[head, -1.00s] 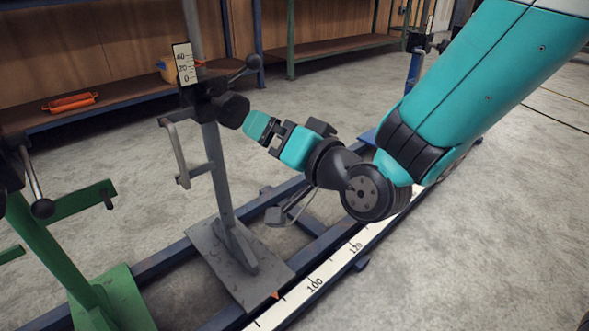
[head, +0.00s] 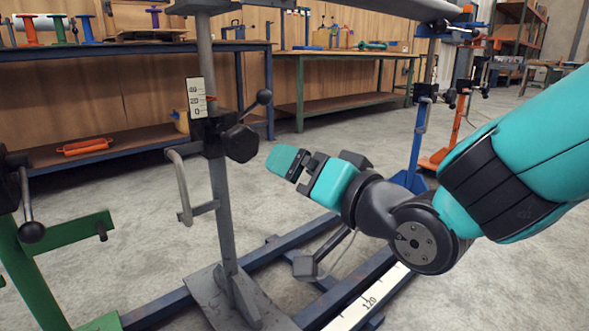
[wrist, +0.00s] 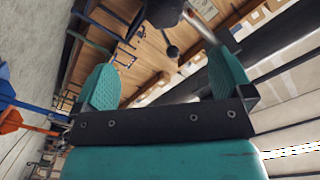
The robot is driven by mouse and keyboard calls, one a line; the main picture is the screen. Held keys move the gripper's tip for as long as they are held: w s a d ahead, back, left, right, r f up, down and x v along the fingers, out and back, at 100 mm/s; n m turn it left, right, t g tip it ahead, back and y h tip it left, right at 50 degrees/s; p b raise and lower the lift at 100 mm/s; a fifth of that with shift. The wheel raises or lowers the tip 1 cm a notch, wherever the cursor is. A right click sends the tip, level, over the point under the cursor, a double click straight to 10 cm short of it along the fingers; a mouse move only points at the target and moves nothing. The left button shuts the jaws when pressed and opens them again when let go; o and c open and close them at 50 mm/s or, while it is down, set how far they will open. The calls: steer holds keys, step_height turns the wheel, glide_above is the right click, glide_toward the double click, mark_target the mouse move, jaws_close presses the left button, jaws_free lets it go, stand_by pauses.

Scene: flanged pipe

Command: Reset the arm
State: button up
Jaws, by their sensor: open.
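My gripper (head: 288,163) is teal and black and points left toward the grey stand (head: 220,190) in the head view. It is clear of the stand's dark hexagonal knob (head: 241,143), with a gap between them. In the wrist view my gripper (wrist: 165,85) shows two teal pads held wide apart with nothing between them. A dark knob and clamp part (wrist: 165,12) shows beyond the pads at the top of the wrist view.
A green stand (head: 40,265) is at the left, and blue (head: 416,145) and orange (head: 455,140) stands are behind my arm. Blue rails with a white scale (head: 372,300) run along the floor. A grey pipe lies overhead. Benches (head: 140,47) line the wall.

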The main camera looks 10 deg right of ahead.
steer(key=s+d+r+n+g+h+p, duration=0.35)
steer(key=s+r+g+p, duration=0.3)
steer(key=s+p, duration=0.3)
steer(key=s+d+r+n+g+h+p, duration=0.2)
steer(key=s+d+r+n+g+p, duration=0.3)
steer(key=s+g+p, duration=0.4)
step_height(320, 180, up, 37)
steer(key=p, duration=3.8)
steer(key=shift+w+r+t, duration=0.15)
steer(key=shift+w+t, duration=0.15)
steer(key=shift+t, duration=0.15)
steer(key=shift+a, duration=0.1)
